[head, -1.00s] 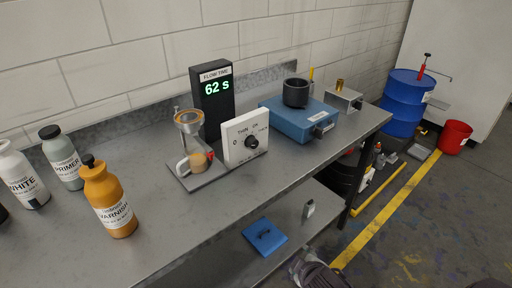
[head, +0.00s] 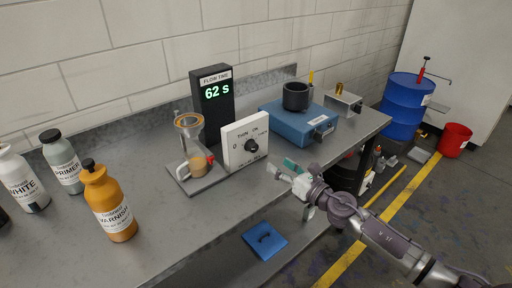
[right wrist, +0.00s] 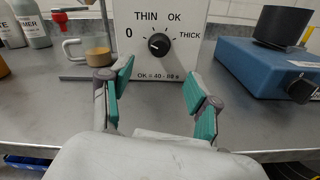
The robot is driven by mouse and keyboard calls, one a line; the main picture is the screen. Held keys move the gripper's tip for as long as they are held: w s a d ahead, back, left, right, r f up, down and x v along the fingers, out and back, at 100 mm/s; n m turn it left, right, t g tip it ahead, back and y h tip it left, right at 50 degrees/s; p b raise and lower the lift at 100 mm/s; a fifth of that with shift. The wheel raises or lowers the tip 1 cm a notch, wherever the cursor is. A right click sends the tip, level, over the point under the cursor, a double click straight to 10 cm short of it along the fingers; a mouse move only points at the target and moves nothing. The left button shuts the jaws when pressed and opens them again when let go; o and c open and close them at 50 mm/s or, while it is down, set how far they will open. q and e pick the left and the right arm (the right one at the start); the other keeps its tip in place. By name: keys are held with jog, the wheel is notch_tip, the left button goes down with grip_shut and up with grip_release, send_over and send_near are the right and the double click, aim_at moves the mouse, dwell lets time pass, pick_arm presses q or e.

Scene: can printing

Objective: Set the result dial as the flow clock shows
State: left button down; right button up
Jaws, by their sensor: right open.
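The flow clock (head: 212,101) is a black box on the bench that reads 62 s in green. The result dial is a white box (head: 245,143) with a black knob (head: 251,146). In the right wrist view the dial box (right wrist: 185,17) carries the marks 0, THIN, OK and THICK around the knob (right wrist: 159,44), with an "OK =" range in seconds below, its digits hard to read. The knob's pointer seems to face left, near 0. My right gripper (head: 282,171) is open and empty, in front of the dial, its teal fingertips (right wrist: 158,84) apart from the knob. My left gripper is not in view.
A flow cup on a stand with a beaker (head: 196,162) stands left of the dial. A blue device (head: 290,122) with a black pot (head: 296,96) stands right of it. Bottles, including an orange varnish bottle (head: 110,208), stand at the left. The bench front is clear.

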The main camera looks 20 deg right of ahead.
aim_at(256, 148)
jog(key=p+x, duration=0.1)
jog(key=x, duration=1.1)
jog(key=shift+f, duration=0.1)
jog(key=shift+s, duration=0.1)
jog(key=c, duration=1.2)
jog(key=shift+o, duration=0.2)
